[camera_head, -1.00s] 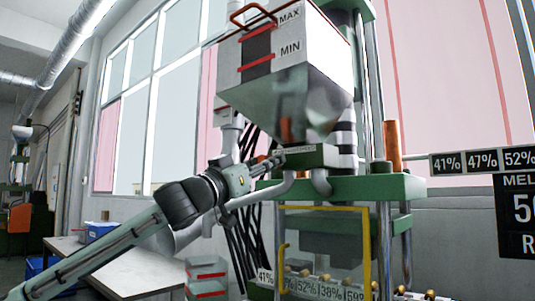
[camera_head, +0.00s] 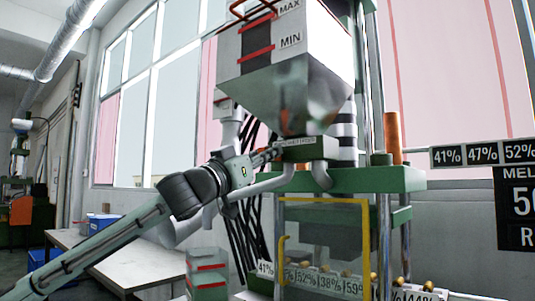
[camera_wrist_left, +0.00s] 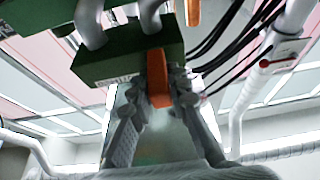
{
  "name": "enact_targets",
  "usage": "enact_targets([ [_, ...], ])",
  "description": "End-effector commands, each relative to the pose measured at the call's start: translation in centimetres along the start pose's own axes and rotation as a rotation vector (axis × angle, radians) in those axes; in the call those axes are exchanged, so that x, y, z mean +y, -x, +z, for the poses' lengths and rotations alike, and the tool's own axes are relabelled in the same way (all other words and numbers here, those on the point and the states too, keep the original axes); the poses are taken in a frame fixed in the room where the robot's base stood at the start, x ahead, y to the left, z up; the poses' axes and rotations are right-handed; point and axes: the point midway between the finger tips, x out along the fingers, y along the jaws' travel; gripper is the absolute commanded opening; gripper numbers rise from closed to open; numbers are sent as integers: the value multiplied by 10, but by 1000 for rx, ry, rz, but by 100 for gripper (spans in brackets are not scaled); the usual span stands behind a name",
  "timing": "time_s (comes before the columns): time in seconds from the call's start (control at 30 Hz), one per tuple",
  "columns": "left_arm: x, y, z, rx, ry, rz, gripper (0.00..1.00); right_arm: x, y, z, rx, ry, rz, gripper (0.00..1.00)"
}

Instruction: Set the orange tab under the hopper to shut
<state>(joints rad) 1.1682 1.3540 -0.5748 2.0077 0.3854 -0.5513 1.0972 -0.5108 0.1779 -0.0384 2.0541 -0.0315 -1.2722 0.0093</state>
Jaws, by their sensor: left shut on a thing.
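The hopper (camera_head: 285,90) is a white and steel box with MAX and MIN marks, tapering down to a green block (camera_head: 308,150) with a small label. My left gripper (camera_head: 272,153) is at the left end of that block, under the hopper. In the left wrist view the orange tab (camera_wrist_left: 158,78) stands between the fingers of my left gripper (camera_wrist_left: 160,92), right beside the green block. The fingers are shut on the tab. In the head view the tab is mostly hidden by the fingers. My right gripper is not in view.
Grey pipes (camera_head: 262,188) curve below the green block, and black cables hang behind. A yellow-framed guard (camera_head: 325,201) stands below, with percentage labels. A clear bin with red stripes (camera_head: 207,272) and a table (camera_head: 130,262) are at the lower left.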

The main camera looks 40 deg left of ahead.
Motion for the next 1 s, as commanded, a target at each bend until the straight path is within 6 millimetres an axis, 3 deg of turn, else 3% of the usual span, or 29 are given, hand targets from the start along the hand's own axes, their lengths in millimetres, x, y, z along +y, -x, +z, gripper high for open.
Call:
enact_targets([
  [0.3, 39, 0, 1, -1, 4, 5, 0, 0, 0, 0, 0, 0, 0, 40],
  [0.6, 40, 0, 1, -2, 1, -1, 0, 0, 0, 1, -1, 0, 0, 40],
  [0.63, 40, 0, 1, -2, 0, -1, 19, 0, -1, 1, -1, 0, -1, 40],
  [0.77, 40, 0, 1, -1, 0, -1, 35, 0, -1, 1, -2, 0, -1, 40],
  [1.0, 40, 0, 0, -1, 0, -1, 38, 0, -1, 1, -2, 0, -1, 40],
])
